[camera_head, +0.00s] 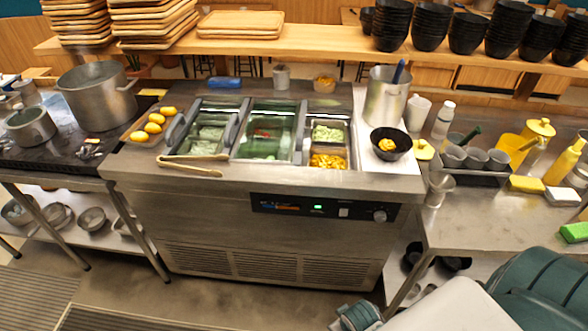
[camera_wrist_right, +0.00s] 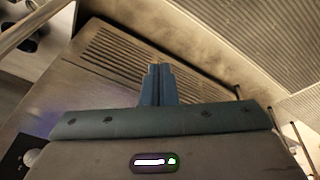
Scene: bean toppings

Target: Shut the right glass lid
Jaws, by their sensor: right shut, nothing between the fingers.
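The topping counter has a well with glass over its left and middle sections. The left glass lid (camera_head: 205,130) shows pale green food beneath it. A second glass panel (camera_head: 266,136) covers the middle, with dark side frames; I take it for the right glass lid, slid left. The right section is uncovered, showing a pan of diced green topping (camera_head: 327,133) and a pan of yellow topping (camera_head: 328,161). My right gripper (camera_wrist_right: 158,72) is shut and empty, low in front of the counter's slatted front, well away from the lids. My left gripper is in neither view.
Wooden tongs (camera_head: 190,166) lie on the counter's front edge. A black bowl (camera_head: 391,144) and a tall steel pot (camera_head: 386,97) stand right of the well. Lemons (camera_head: 154,123) sit to its left. Stacked black bowls (camera_head: 430,28) line the shelf behind.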

